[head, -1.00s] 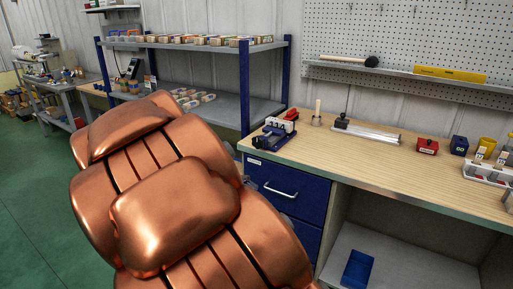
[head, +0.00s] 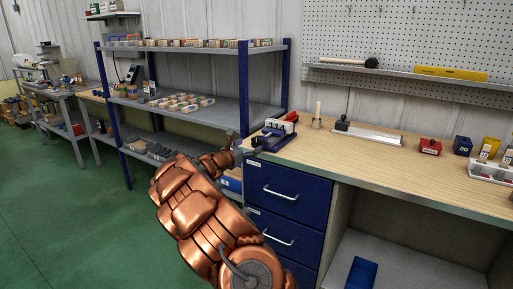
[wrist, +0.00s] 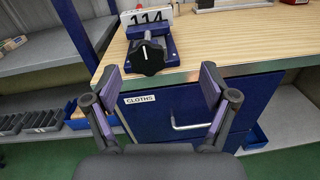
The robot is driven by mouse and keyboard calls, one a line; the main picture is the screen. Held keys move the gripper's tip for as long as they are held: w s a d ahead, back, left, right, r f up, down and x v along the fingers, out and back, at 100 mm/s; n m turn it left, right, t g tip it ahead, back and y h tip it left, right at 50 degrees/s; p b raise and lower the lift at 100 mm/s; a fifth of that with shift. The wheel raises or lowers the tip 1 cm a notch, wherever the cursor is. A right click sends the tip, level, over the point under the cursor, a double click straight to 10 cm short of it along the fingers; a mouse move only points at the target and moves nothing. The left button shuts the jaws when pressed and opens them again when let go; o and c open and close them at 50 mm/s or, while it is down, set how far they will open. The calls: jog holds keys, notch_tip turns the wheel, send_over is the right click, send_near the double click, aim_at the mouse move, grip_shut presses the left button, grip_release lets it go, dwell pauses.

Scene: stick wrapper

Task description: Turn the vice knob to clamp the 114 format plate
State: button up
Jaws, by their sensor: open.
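The blue vice (head: 271,138) stands at the left front corner of the wooden workbench. In the wrist view, the vice (wrist: 168,46) shows its black star-shaped knob (wrist: 149,58), which faces me at the bench's front edge. The white plate marked 114 (wrist: 146,17) stands upright at the vice behind the knob; it also shows in the head view (head: 279,127). My gripper (wrist: 159,82) is open and empty, its two fingers spread on either side of the knob in the picture, apart from it. In the head view, my arm's end is just left of the vice.
Below the bench top is a blue drawer (wrist: 170,112) labelled CLOTHS with a metal handle. A grey shelving rack (head: 200,110) stands left of the bench.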

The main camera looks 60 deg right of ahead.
aim_at(256, 143)
jog(key=shift+n+t, duration=0.5)
jog(key=shift+n, duration=0.3)
jog(key=d+f, duration=0.1)
jog(key=d, duration=0.1)
jog(key=w+d, duration=0.1)
jog(key=d, duration=0.2)
jog(key=w+d+f+p, duration=0.1)
jog(key=d, duration=0.1)
jog(key=shift+w+d+f, duration=0.1)
jog(key=shift+d+f, duration=0.2)
jog(key=shift+f, duration=0.05)
jog(key=shift+d+r, duration=0.15)
jog(key=shift+d, duration=0.55)
